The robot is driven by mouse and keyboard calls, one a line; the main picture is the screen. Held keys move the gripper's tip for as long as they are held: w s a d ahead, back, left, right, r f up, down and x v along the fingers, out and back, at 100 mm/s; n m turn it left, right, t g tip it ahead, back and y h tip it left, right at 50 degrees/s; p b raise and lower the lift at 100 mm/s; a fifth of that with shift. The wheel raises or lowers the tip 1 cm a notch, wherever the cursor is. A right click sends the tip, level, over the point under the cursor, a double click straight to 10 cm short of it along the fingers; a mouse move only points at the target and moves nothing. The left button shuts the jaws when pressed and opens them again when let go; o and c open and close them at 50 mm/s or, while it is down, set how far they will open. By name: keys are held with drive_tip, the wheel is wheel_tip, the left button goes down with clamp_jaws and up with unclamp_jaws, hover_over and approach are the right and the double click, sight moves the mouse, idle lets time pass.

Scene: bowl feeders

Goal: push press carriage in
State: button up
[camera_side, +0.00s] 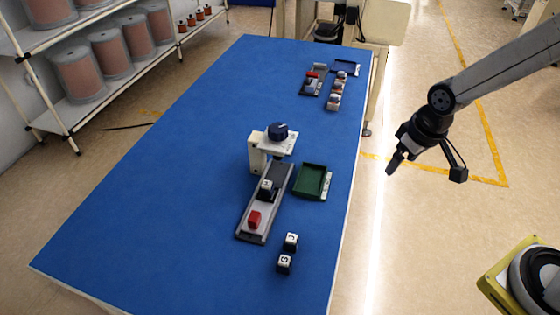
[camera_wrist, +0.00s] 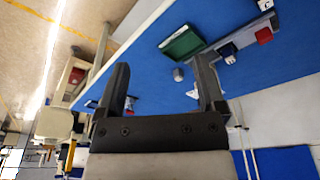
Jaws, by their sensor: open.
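The press (camera_side: 259,150) is a pale frame with a dark blue knob (camera_side: 278,131) on top, standing mid-table. A grey rail (camera_side: 249,234) runs from under it toward the front. On the rail sit a carriage with a dark, white-topped cube (camera_side: 266,189) and, nearer the front end, a red block (camera_side: 254,219). The carriage's own edges are too small to tell. The red block also shows at upper right in the wrist view (camera_wrist: 264,35). My gripper (camera_side: 391,170) is open and empty, off the table's right edge, well apart from the press. Its fingers (camera_wrist: 163,72) show in the wrist view.
A green tray (camera_side: 326,182) lies right of the rail. At the back are a second rail with a red part (camera_side: 312,76) and a row of several cubes (camera_side: 336,92). The table's left side (camera_side: 150,210) is clear.

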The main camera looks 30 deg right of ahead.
drive_tip(key=w+a+f+n, duration=0.1)
drive_tip(key=w+a+n, duration=0.1)
drive_tip(key=w+a, duration=0.35)
drive_tip(key=n+g, duration=0.2)
drive_tip(key=n, duration=0.4)
hover_over(254, 216)
wheel_tip(254, 216, down, 11)
drive_tip(key=shift+f, duration=0.2)
drive_tip(key=shift+f, duration=0.15)
drive_tip(key=shift+f, duration=3.7)
drive_tip(key=shift+c, duration=0.2)
clamp_jaws()
